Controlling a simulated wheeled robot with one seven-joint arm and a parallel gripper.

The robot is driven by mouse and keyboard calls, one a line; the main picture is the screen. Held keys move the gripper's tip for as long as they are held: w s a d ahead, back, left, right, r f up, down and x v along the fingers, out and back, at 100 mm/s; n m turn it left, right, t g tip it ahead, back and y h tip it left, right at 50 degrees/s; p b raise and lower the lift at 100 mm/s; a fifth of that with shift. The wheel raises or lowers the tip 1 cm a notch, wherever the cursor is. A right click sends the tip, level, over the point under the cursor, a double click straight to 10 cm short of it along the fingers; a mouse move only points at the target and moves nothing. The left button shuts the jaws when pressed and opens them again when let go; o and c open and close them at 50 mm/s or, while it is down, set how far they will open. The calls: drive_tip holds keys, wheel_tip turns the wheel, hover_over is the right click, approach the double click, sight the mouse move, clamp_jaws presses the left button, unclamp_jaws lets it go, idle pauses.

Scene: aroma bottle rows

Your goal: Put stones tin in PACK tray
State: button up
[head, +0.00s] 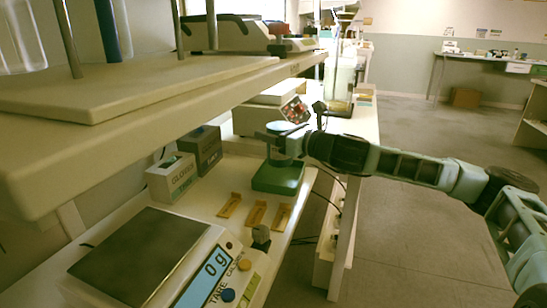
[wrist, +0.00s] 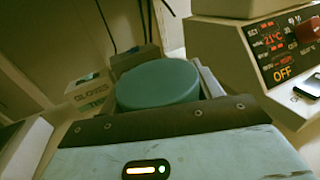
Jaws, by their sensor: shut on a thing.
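A round container with a teal lid, which I take for the stones tin (head: 287,128), is between the jaws of my gripper (head: 286,143). In the wrist view its lid (wrist: 158,85) fills the middle, just beyond the gripper's dark edge. In the head view the tin is upright over a green tray-like base (head: 276,180); whether it touches that base I cannot tell. No label on the tin shows. No PACK label is readable, so I cannot tell whether the green base is the PACK tray.
Glove boxes (head: 172,178) stand left of the green base. Several small yellow pieces (head: 256,214) lie in front of it. A scale (head: 140,255) reading 0 g is nearest. A shelf (head: 150,85) overhangs the left. A device with a lit display (wrist: 270,50) is close at right.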

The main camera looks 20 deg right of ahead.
sight(276, 148)
drive_tip(key=shift+f+b, duration=0.7)
drive_tip(key=shift+f, duration=1.65)
drive_tip(key=shift+f, duration=0.1)
drive_tip(key=o, duration=1.7)
drive_tip(key=shift+f, duration=0.1)
drive_tip(key=shift+o, duration=0.2)
drive_tip(key=shift+s+d, duration=0.15)
drive_tip(key=p+v, duration=0.2)
drive_tip(key=v, duration=0.9)
drive_tip(key=shift+s, duration=0.3)
drive_tip(key=shift+d, duration=0.2)
